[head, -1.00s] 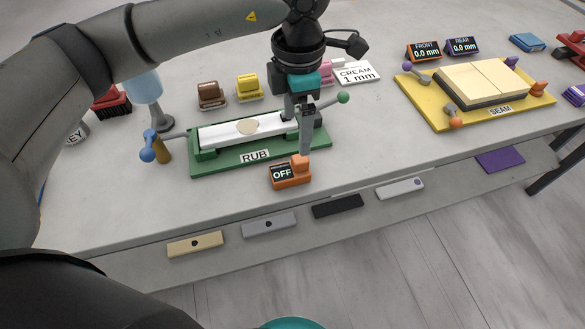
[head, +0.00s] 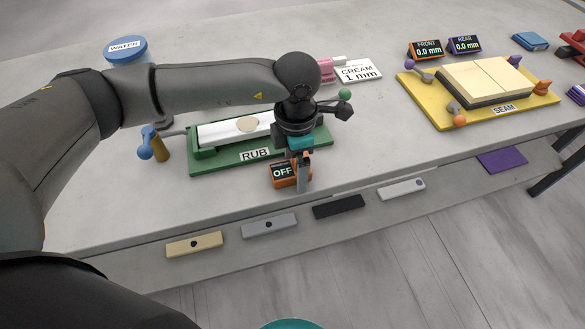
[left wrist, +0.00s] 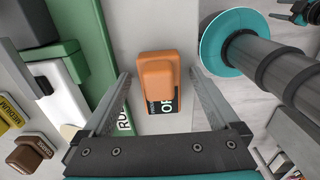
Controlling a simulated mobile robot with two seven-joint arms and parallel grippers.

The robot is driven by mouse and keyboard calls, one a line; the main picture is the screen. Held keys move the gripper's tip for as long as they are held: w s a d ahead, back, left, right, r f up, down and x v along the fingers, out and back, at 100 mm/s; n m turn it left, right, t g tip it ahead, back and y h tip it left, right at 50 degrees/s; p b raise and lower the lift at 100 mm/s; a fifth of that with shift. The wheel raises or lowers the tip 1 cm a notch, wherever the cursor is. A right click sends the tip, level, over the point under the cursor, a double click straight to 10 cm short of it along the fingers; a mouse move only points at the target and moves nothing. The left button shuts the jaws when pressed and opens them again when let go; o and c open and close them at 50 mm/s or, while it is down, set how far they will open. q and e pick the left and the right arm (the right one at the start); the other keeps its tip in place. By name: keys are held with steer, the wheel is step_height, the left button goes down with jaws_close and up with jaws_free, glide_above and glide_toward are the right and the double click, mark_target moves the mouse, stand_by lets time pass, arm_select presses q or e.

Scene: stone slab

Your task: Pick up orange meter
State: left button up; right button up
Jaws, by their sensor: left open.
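The orange meter (head: 283,175), with a dark display reading OFF, sits on the stone slab in front of the green RUB board (head: 225,165). My left gripper (head: 303,180) points down at the meter and partly covers its right side in the head view. In the left wrist view the meter (left wrist: 158,78) lies between the two spread fingers of my left gripper (left wrist: 160,92), with a gap to each finger. The gripper is open and empty. My right gripper is not seen in the head view.
The yellow SEAM board (head: 420,100) stands to the right, with FRONT (head: 425,50) and REAR (head: 463,46) meters behind it. Several bars, such as the black one (head: 338,206), lie on the lower shelf.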

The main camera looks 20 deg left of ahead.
arm_select(q)
steer(key=shift+c, duration=0.2)
steer(key=shift+r, duration=0.1)
jaws_close()
stand_by(0.5)
